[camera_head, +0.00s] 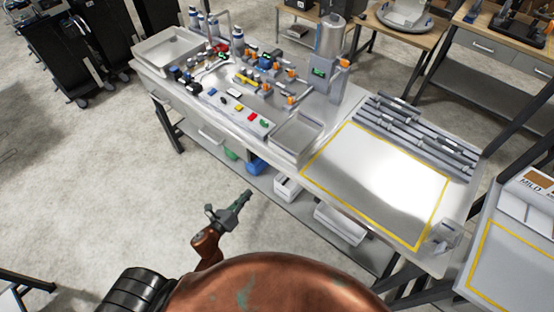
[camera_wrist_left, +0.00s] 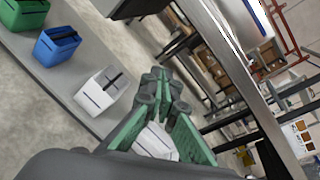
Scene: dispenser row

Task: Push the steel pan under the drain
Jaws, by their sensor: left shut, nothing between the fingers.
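A shallow rectangular steel pan (camera_head: 296,134) lies on the steel bench top near its front edge. A tall steel cylinder on a grey column (camera_head: 330,38) stands behind it. I cannot make out which part is the drain. A second, larger steel tray or basin (camera_head: 168,49) is at the bench's far left end. My left gripper (camera_head: 247,194) is shut and empty, out in front of the bench and apart from the pan. In the left wrist view its green fingers (camera_wrist_left: 158,76) meet at the tips; no pan is recognisable there. My right gripper is not in view.
The bench holds valves and small coloured parts left of the pan, and a yellow-outlined clear area (camera_head: 375,180) right of it. Steel bars (camera_head: 415,135) lie behind that area. Below, a shelf carries green (camera_wrist_left: 22,12), blue (camera_wrist_left: 57,46) and white (camera_wrist_left: 101,90) bins.

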